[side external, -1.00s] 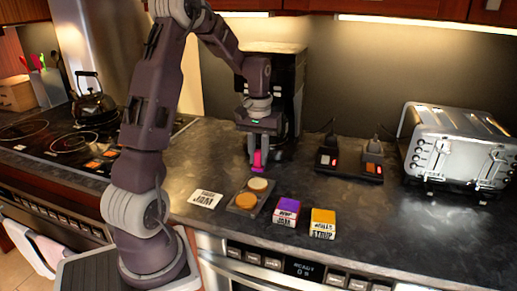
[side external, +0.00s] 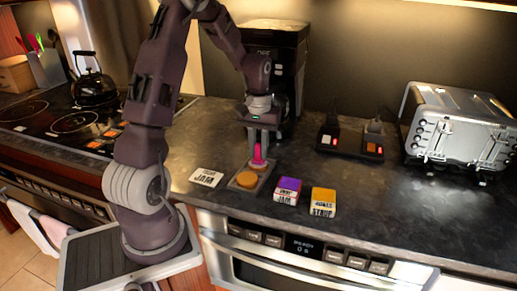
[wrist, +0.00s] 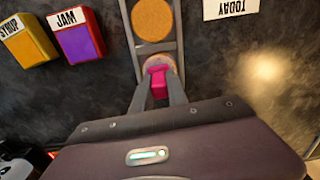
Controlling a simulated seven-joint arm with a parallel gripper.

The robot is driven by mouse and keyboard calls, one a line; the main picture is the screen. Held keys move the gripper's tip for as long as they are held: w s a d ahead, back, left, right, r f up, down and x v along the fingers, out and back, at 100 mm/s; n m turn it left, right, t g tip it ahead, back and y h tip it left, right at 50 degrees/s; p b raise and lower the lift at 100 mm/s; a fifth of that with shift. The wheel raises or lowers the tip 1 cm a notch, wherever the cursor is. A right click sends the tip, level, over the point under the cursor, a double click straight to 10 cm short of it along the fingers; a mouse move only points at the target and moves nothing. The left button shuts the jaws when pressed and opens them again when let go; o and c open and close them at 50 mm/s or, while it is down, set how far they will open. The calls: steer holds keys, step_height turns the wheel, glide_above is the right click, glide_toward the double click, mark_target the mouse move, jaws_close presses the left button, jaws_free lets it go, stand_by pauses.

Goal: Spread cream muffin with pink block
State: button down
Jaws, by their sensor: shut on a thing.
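My gripper (side external: 258,158) is shut on the pink block (side external: 257,152), which points down at the far end of the dark tray (side external: 239,187). The block (wrist: 158,80) also shows between the fingers in the wrist view. The cream muffin (wrist: 158,60) lies in the far compartment of the tray, right under or against the block. Fingers and block hide part of it, and I cannot tell whether block and muffin touch. The orange-brown muffin (side external: 246,179) lies in the near compartment and shows whole in the wrist view (wrist: 152,20).
A white card (side external: 206,176) lies left of the tray. A purple jam box (side external: 288,190) and a yellow syrup box (side external: 323,202) stand to its right. A black coffee machine (side external: 292,60) is behind my gripper. A silver toaster (side external: 455,130) stands far right.

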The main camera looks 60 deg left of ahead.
mark_target(257, 146)
steer(key=shift+s+d, duration=0.3)
steer(key=shift+s, duration=0.05)
steer(key=shift+w+a, duration=0.45)
steer(key=shift+w, duration=0.1)
steer(key=shift+s+d, duration=0.5)
steer(key=shift+s, duration=0.1)
steer(key=shift+w+a, duration=0.45)
steer(key=shift+w, duration=0.05)
steer(key=shift+s+d, duration=0.45)
steer(key=shift+s, duration=0.05)
steer(key=shift+r, duration=4.1)
